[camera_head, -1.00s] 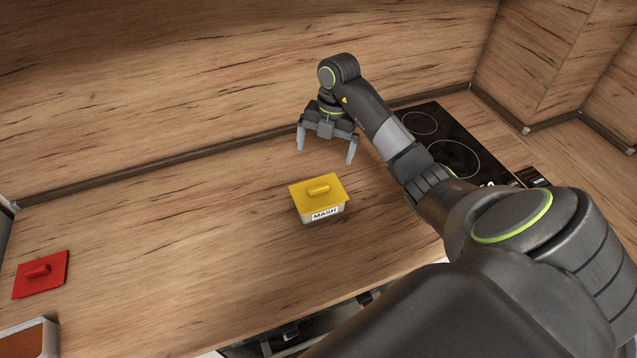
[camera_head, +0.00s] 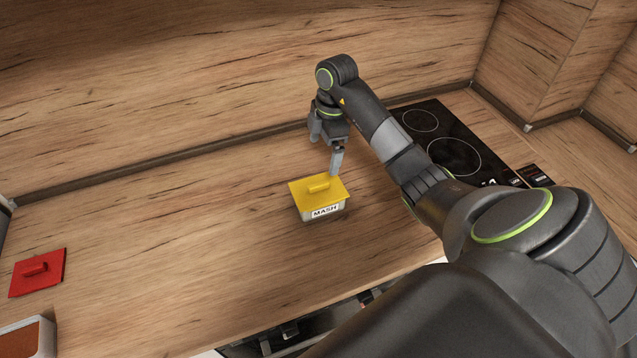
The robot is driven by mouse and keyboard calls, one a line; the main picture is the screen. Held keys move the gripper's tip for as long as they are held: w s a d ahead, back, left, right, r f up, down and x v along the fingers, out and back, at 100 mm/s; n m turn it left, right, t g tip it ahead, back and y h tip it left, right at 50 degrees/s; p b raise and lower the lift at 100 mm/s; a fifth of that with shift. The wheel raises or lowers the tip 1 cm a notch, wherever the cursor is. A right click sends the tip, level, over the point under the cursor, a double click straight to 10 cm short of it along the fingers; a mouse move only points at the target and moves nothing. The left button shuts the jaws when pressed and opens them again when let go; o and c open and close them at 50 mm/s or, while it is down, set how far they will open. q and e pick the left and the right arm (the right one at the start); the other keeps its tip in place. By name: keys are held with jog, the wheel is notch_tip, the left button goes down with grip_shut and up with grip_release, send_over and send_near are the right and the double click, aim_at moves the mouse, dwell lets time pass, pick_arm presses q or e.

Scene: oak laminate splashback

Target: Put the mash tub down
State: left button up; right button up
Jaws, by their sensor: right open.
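The mash tub (camera_head: 324,211) is a small pale tub with a "MASH" label on its front. A yellow lid (camera_head: 304,190) with a raised handle covers it. The tub stands upright on the wooden worktop, near the middle of the view. My right gripper (camera_head: 326,155) is open and empty, just behind and above the tub, fingers pointing down. One finger shows close behind the lid's back edge; I cannot tell if it touches. My left gripper is not in view.
A red lid (camera_head: 38,272) lies on the worktop at the left. A container with brown contents (camera_head: 28,340) is cut off at the lower left corner. A black hob (camera_head: 447,150) lies behind my right arm. The worktop (camera_head: 180,225) left of the tub is clear.

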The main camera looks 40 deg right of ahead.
aim_at(318, 184)
jog(key=f+b, duration=0.2)
jog(key=f, duration=0.1)
jog(key=f+b, duration=0.3)
jog(key=a+f+b, duration=0.1)
jog(key=f+b, duration=0.1)
jog(key=f, duration=0.1)
jog(key=shift+w+f+b, duration=0.15)
jog(key=shift+f+b, duration=0.05)
jog(key=shift+b, duration=0.2)
jog(key=f+b, duration=0.2)
jog(key=a+f+b, duration=0.1)
jog(key=f+b, duration=0.1)
jog(key=f, duration=0.1)
jog(key=shift+r, duration=0.1)
jog(key=c, duration=1)
